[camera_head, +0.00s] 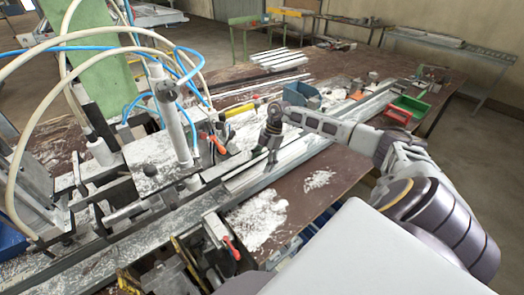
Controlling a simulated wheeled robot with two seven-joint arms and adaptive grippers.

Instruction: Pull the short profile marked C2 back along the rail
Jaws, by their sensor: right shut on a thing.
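My right gripper (271,162) points down over the rail near the middle of the head view. It is shut on a pale short profile (246,178) that lies along the rail (315,146). The fingers cover part of this profile, and no C2 mark can be read at this size. The profile lies just right of the clamp machine (150,160), with its hoses and upright cylinder. My left gripper does not show.
A red-handled clamp (231,247) stands at the rail's near side. White shavings (258,220) lie on the brown bench. A blue bin (300,94), a green bin (410,107) and a red bin (397,115) stand farther right. Several pale profiles (278,60) lie at the back.

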